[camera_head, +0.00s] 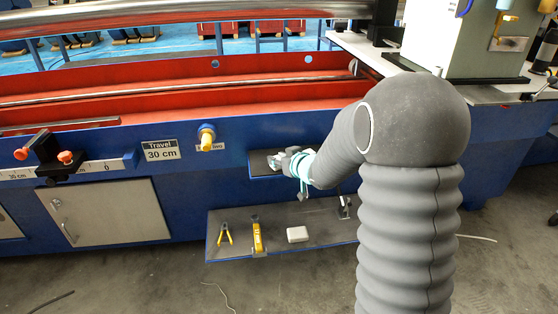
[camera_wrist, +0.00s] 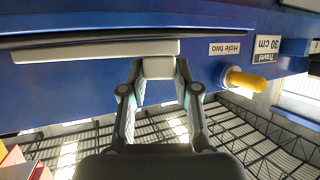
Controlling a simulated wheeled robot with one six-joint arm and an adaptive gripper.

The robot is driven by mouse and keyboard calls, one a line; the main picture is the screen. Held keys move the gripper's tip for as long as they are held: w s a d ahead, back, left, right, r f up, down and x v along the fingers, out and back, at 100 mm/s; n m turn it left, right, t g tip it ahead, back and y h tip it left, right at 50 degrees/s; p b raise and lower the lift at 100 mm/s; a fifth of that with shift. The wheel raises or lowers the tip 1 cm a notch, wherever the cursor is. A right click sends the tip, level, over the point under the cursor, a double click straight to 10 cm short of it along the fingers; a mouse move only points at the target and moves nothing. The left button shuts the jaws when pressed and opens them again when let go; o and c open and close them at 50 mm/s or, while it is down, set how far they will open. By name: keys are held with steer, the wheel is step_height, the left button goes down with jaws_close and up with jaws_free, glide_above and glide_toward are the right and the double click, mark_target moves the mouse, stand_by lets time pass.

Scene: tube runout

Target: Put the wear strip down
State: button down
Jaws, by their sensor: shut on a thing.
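The wear strip (camera_wrist: 85,54) is a long, pale, narrow bar in the wrist view, which looks upside down. My gripper (camera_wrist: 158,72) is shut on a pale block that appears to be part of the strip, near one end. The strip lies along the dark edge of the small shelf (camera_wrist: 60,40); I cannot tell whether they touch. In the head view my gripper (camera_head: 282,161) is at the small dark shelf (camera_head: 262,168) on the blue machine front. The strip is not clearly visible there, with my arm covering the right side.
A yellow-tipped knob (camera_head: 207,140) sticks out left of the small shelf. A lower shelf (camera_head: 275,233) holds pliers (camera_head: 224,235), a yellow tool (camera_head: 258,238) and a white box (camera_head: 298,234). A red-and-black fitting (camera_head: 47,155) is at far left.

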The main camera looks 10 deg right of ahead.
steer(key=shift+f, duration=0.15)
steer(key=c, duration=0.9)
jaws_free()
steer(key=shift+o, duration=0.2)
